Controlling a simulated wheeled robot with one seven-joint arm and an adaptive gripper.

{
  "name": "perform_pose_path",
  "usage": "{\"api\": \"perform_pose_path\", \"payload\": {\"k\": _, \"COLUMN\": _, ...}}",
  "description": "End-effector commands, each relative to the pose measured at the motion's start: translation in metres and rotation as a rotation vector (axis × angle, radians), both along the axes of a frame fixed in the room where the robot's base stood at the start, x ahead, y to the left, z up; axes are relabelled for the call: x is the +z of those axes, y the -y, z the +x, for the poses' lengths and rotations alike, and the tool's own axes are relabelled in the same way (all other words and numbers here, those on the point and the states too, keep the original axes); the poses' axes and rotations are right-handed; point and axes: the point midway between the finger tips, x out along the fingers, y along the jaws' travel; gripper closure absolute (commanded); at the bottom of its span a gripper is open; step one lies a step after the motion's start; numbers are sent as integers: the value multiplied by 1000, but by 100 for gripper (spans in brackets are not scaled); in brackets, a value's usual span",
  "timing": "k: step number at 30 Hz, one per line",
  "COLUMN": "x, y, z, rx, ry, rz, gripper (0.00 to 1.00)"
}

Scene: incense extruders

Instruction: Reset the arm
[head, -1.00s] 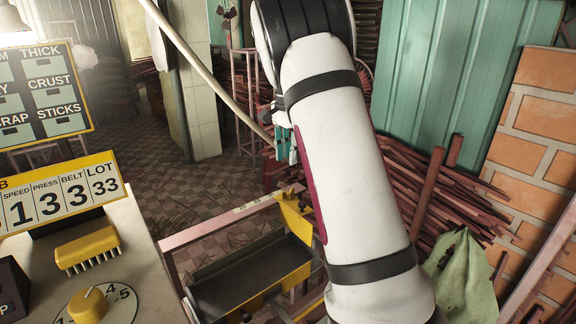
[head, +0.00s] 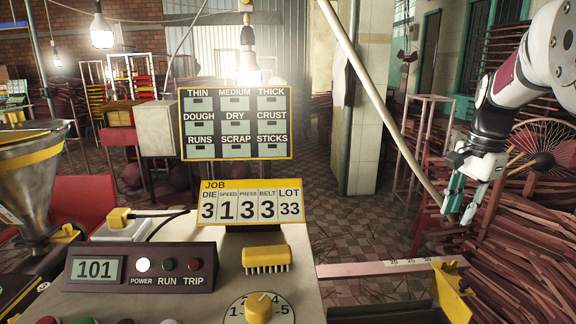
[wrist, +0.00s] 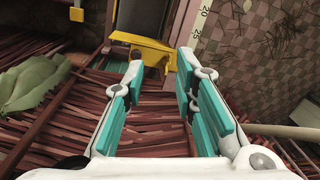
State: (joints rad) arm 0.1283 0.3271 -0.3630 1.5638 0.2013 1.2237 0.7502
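My gripper (head: 461,205) hangs at the right side of the head view, pointing down in front of the stacked reddish sticks. In the wrist view my gripper (wrist: 158,85) shows its two teal-padded fingers spread apart, with nothing between them. My white arm (head: 520,75) reaches in from the upper right. A yellow bracket (head: 452,290) lies below the gripper, and the same yellow bracket (wrist: 145,48) shows beyond the fingertips in the wrist view. The gripper touches nothing that I can see.
The console (head: 190,245) carries the JOB sign (head: 252,204), a brush (head: 266,260) and a dial (head: 258,308). A metal hopper (head: 30,175) stands at left. A pale pole (head: 365,80) slants down toward the gripper. A green leafy piece (wrist: 35,85) lies on the sticks.

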Motion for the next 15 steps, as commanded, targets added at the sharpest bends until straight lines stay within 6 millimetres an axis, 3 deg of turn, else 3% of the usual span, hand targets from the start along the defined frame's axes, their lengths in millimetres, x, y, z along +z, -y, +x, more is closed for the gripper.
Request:
{"api": "perform_pose_path", "payload": {"k": 1, "x": 19, "y": -16, "z": -18, "rx": 63, "ry": 25, "rz": 4, "gripper": 74}}
{"api": "perform_pose_path", "payload": {"k": 6, "x": 54, "y": -62, "z": -73, "rx": 289, "ry": 88, "rz": -5, "gripper": 74}}
{"api": "perform_pose_path", "payload": {"k": 15, "x": 85, "y": -133, "z": -180, "rx": 704, "ry": 193, "rz": -88, "gripper": 74}}
